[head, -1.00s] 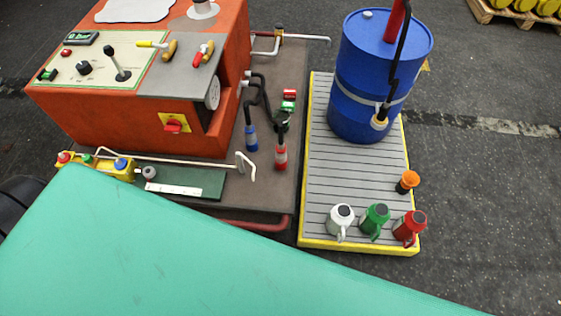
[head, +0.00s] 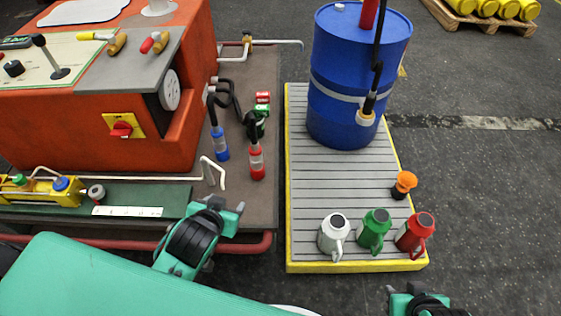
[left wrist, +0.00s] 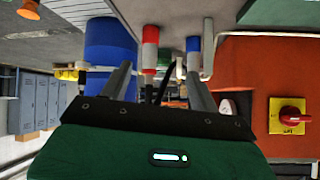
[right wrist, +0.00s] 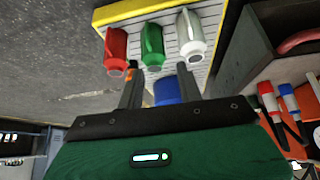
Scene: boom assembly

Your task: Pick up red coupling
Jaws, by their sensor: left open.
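The red coupling (head: 257,165) is red with a grey band and stands upright on the dark bench top, with a black hose at its top. In the left wrist view the red coupling (left wrist: 150,48) appears upside down beyond the fingers. The blue coupling (head: 221,146) stands to its left and the green coupling (head: 258,122) behind it. My left gripper (head: 218,206) is open and empty, in front and left of the red coupling, apart from it. My right gripper (head: 416,293) is low at the right, in front of the yellow-edged platform; its fingers are apart and empty.
A bent white pipe (head: 214,172) stands between my left gripper and the couplings. The orange machine (head: 80,120) is at the left. White, green and red jugs (head: 335,235) and a blue drum (head: 350,95) stand on the slatted platform (head: 315,190).

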